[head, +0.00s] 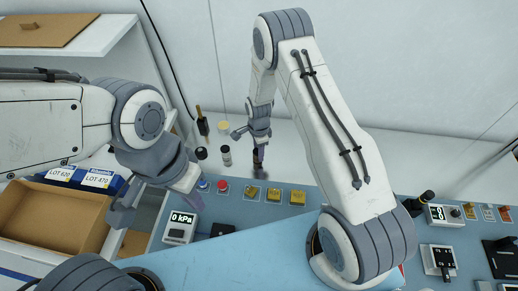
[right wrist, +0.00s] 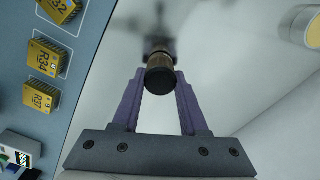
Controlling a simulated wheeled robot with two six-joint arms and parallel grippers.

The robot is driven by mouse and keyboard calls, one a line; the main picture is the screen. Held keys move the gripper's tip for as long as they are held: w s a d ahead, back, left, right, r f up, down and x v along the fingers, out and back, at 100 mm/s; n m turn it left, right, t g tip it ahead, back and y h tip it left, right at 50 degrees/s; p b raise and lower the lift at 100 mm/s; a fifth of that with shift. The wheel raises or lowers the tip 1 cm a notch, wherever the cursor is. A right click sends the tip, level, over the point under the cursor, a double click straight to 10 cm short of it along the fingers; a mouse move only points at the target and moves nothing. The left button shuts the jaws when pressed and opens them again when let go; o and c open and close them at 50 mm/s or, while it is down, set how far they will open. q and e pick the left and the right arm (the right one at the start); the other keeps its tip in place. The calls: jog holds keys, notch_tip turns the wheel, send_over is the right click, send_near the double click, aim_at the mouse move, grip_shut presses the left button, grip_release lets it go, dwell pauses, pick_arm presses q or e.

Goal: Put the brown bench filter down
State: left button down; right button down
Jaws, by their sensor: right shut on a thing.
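My right gripper (head: 260,143) is shut on the brown bench filter (head: 258,158), seen small and dark below the fingers in the head view. In the right wrist view the purple fingers (right wrist: 160,95) stand on either side of the filter (right wrist: 159,60), a short cylinder with a brownish band and a black round end toward the camera. What lies beneath the filter is blurred, so I cannot tell if it touches a surface. My left gripper (head: 157,204) hangs over the left end of the blue bench with its fingers spread and nothing between them.
The blue bench (head: 240,247) carries several yellow blocks (head: 273,194), a red button (head: 223,186) and a 0 kPa gauge (head: 180,226). A dark-capped vial (head: 226,156) stands left of my right gripper. A cardboard-coloured bin (head: 50,220) is at left.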

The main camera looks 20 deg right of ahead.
jog(key=shift+f, duration=0.2)
jog(key=shift+c, duration=2.2)
grip_release()
jog(key=shift+r, duration=0.1)
notch_tip(320, 180, up, 11)
jog(key=b, duration=0.4)
jog(key=s+a+r+n, duration=0.8)
jog(key=s+r+n, duration=0.1)
jog(key=s+r, duration=0.15)
jog(key=s+a+r+n, duration=0.1)
jog(key=s+r+n, duration=0.2)
jog(key=s+n, duration=0.4)
jog(key=s+a+r+n+y, duration=0.1)
jog(key=s+r+n, duration=0.2)
jog(key=s+n, duration=0.5)
jog(key=s, duration=0.3)
